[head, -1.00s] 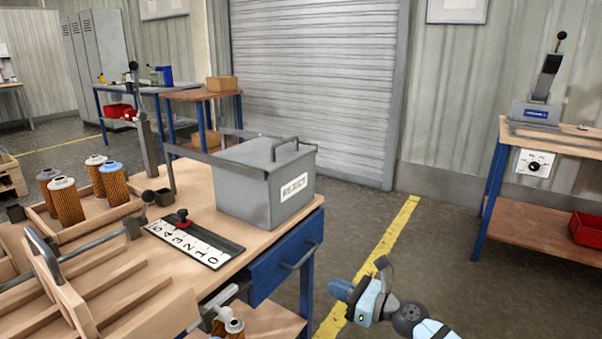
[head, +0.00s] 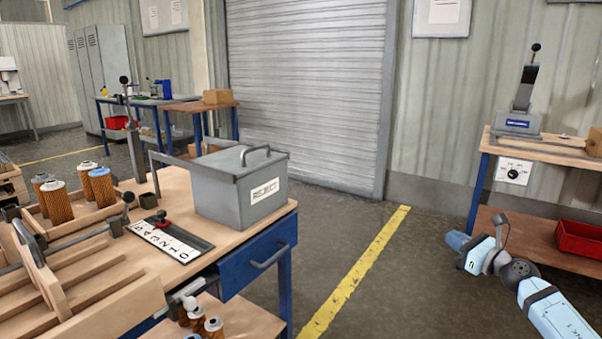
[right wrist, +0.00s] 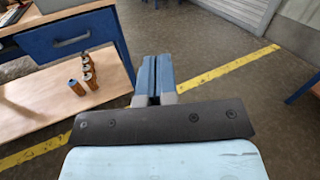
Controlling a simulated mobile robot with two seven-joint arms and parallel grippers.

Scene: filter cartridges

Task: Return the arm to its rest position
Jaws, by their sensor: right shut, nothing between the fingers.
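My right arm (head: 555,315) shows at the lower right of the head view, bent, over the floor between the bench and the right-hand table. In the right wrist view my right gripper (right wrist: 154,62) has its two blue fingers together with nothing between them. It is over open floor, clear of the bench. My left gripper is not in view. Several orange filter cartridges (head: 60,206) stand in a wooden tray on the bench, one with a blue cap (head: 101,186). More cartridges (head: 196,317) stand on the lower shelf.
The grey reject bin (head: 228,202), lid closed, stands on the bench beside a numbered strip (head: 170,240) with a red knob. A blue drawer (head: 245,262) is below. The right-hand table (head: 555,148) holds a lever press (head: 520,110). Floor with a yellow line (head: 355,275) lies between them.

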